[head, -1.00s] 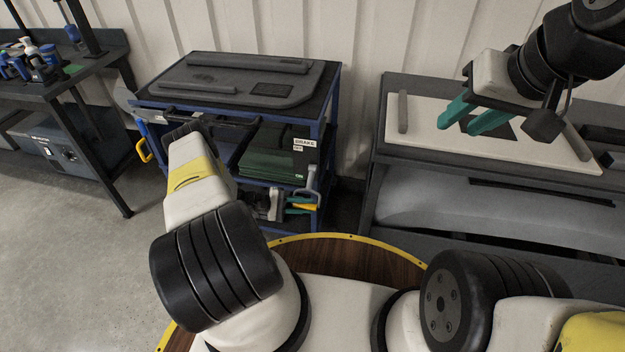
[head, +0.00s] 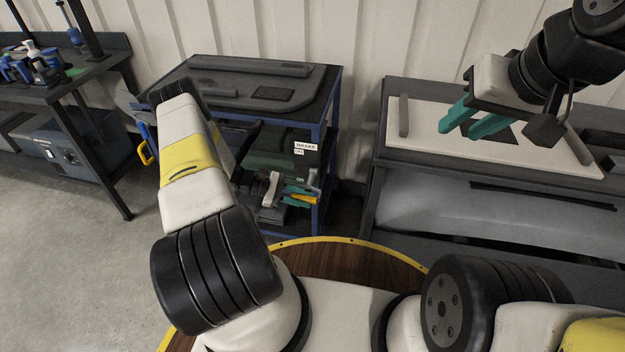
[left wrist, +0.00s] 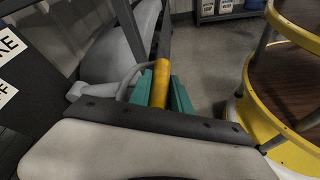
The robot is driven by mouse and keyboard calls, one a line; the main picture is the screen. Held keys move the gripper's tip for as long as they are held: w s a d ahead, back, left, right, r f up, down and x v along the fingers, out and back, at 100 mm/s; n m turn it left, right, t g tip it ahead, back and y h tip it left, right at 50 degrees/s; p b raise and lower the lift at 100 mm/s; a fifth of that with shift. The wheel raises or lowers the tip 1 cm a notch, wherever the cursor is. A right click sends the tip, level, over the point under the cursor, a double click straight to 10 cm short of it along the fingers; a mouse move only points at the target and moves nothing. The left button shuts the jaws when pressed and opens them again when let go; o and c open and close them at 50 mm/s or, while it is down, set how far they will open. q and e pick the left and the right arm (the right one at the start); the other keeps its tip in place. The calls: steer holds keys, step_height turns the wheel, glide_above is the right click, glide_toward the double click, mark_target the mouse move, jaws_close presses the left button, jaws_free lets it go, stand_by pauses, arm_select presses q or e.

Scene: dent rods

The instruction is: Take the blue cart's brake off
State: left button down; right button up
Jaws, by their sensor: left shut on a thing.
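The blue cart (head: 329,125) stands against the wall, with a dark grey tray top. A white BRAKE label (head: 306,147) with a smaller plate under it is on its right side; the label shows partly in the left wrist view (left wrist: 10,45). My left gripper (head: 298,193) is low at the cart's right front. Its teal fingers are shut on the yellow brake handle (left wrist: 160,84), which also shows in the head view (head: 303,198). A grey bar curves beside the handle. My right gripper (head: 474,122) hangs above a white board, fingers apart and empty.
A grey bench (head: 377,130) with the white board (head: 400,155) stands right of the cart, across a narrow gap. A dark workbench (head: 85,85) with tools is at the left. Open concrete floor (head: 80,240) lies at the front left.

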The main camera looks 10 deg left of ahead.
mark_target(303, 186)
arm_select(q)
steer(key=r+n, duration=0.1)
steer(key=r, duration=0.1)
steer(key=w+r+n+g, duration=0.1)
steer(key=r, duration=0.1)
steer(key=shift+w+a+r+n+g, duration=0.1)
steer(key=shift+r+n+g, duration=0.2)
steer(key=shift+r, duration=0.05)
steer(key=shift+w+r, duration=0.25)
steer(key=shift+r, duration=0.2)
steer(key=shift+w+r, duration=0.2)
steer(key=shift+r, duration=0.25)
steer(key=c, duration=1.2)
jaws_free()
steer(key=v, duration=0.7)
steer(key=shift+a+r, duration=0.2)
steer(key=shift+a, duration=0.1)
